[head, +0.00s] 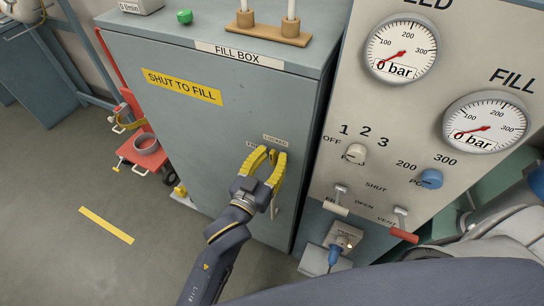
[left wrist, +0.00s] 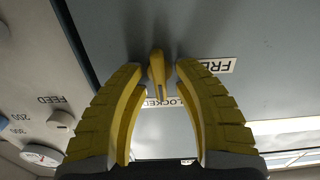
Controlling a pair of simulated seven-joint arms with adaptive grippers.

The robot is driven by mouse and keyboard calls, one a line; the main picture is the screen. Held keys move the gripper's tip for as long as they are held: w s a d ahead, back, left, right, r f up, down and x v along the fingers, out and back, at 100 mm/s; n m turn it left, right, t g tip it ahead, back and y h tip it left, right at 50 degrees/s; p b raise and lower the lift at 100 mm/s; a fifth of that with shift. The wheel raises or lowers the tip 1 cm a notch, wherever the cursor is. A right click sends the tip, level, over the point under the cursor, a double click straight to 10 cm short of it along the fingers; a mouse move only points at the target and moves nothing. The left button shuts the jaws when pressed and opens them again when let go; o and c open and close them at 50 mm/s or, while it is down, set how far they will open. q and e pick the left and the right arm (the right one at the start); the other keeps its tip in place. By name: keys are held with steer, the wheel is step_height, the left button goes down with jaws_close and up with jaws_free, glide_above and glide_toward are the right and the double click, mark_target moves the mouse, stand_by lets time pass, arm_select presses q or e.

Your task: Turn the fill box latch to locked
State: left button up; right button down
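The fill box (head: 215,130) is a grey-blue cabinet with a "SHUT TO FILL" label on its door. Its latch is a small yellow handle (left wrist: 157,68) in the left wrist view, its narrow end by the LOCKED label (left wrist: 163,102). The FREE label (left wrist: 217,66) is to the right there. My left gripper (head: 268,156), with yellow fingers, is at the door, hiding the latch in the head view. In the left wrist view its fingers (left wrist: 158,72) are apart on both sides of the latch, with gaps showing. Contact cannot be told. My right gripper is out of view.
A control panel (head: 330,165) with gauges, knobs and levers stands close to the right of the door. A pale bar handle (head: 275,207) is below the gripper. A red cart (head: 143,157) stands on the left; floor before it is clear.

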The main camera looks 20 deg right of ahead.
arm_select(q)
steer(key=shift+v, duration=6)
